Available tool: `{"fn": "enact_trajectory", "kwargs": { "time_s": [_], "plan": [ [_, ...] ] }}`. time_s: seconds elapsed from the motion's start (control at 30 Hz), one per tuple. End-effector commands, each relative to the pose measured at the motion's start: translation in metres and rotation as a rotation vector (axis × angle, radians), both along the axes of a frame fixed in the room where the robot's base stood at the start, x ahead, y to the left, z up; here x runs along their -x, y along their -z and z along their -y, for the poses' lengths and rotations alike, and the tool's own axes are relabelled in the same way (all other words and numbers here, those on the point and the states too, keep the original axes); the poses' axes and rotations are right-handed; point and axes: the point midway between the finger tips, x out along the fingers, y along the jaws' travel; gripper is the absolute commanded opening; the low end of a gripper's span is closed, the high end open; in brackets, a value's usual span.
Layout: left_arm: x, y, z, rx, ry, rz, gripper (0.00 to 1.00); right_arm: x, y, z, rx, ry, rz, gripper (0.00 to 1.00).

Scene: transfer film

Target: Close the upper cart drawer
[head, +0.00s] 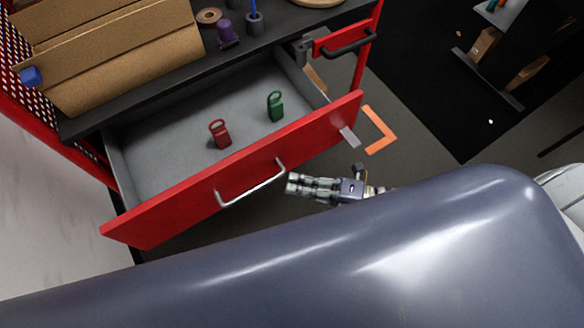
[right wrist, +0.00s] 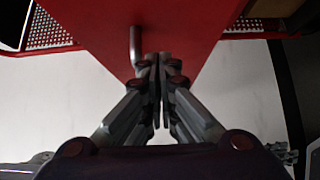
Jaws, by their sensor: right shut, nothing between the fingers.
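The upper cart drawer (head: 185,205) is pulled out, with a red front and a silver bar handle (head: 252,186). Its grey inside holds a red padlock-shaped piece (head: 220,134) and a green one (head: 275,106). My right gripper (head: 289,184) is shut and empty, just in front of the red front and to the right of the handle. In the right wrist view the shut fingers (right wrist: 158,62) point at the red drawer front (right wrist: 175,25), with part of the handle (right wrist: 135,45) just left of them. I cannot tell whether they touch the front.
The black cart top (head: 240,50) carries cardboard boxes (head: 120,55), a purple piece (head: 228,36) and other small items. A red part with a dark handle (head: 345,40) is at the cart's right. An orange floor mark (head: 383,135) lies right of the drawer.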

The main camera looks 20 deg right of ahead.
Motion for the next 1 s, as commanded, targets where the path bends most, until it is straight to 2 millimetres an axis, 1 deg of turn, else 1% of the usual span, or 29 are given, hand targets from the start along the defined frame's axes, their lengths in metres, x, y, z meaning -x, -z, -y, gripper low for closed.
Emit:
{"fn": "enact_trajectory", "kwargs": {
  "time_s": [0.03, 0.1, 0.3, 0.83, 1.0],
  "plan": [
    [0.000, -0.002, 0.000, 0.000, 0.000, 0.000, 0.31, -0.009, -0.001, 0.002, 0.005, 0.003, 0.002, 0.00],
    [0.000, -0.004, 0.000, 0.000, 0.000, 0.000, 0.31, -0.017, -0.001, -0.001, 0.005, 0.002, 0.002, 0.00],
    [0.000, -0.006, 0.000, -0.001, 0.000, 0.000, 0.31, -0.032, 0.001, -0.005, 0.004, 0.003, 0.000, 0.00],
    [0.000, -0.005, -0.002, -0.003, 0.000, 0.001, 0.31, -0.036, 0.001, -0.006, 0.003, 0.003, -0.001, 0.00],
    [0.000, -0.001, -0.002, -0.003, -0.001, 0.001, 0.31, -0.045, 0.002, -0.008, 0.003, 0.003, 0.002, 0.00]
  ]
}}
